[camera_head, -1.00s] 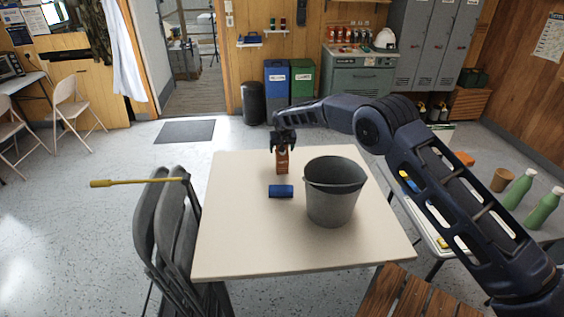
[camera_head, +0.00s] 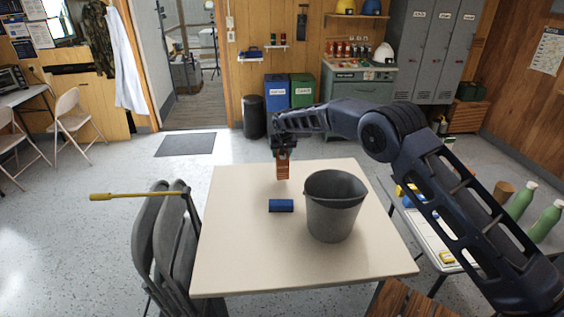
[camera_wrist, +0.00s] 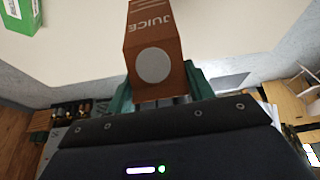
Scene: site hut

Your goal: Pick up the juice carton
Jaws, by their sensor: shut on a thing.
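The juice carton (camera_head: 283,170) is orange-brown and hangs upright from my gripper (camera_head: 283,153), over the far part of the cream table (camera_head: 240,240). It appears slightly above the tabletop. The fingertips are partly hidden by the carton in the wrist view.
A grey bucket (camera_head: 333,217) stands on the table, right of the carton. A small blue object (camera_head: 281,206) lies in front of the carton. A green and white box (camera_wrist: 20,14) shows in the wrist view's corner. Folded grey chairs (camera_head: 170,235) stand at the table's left.

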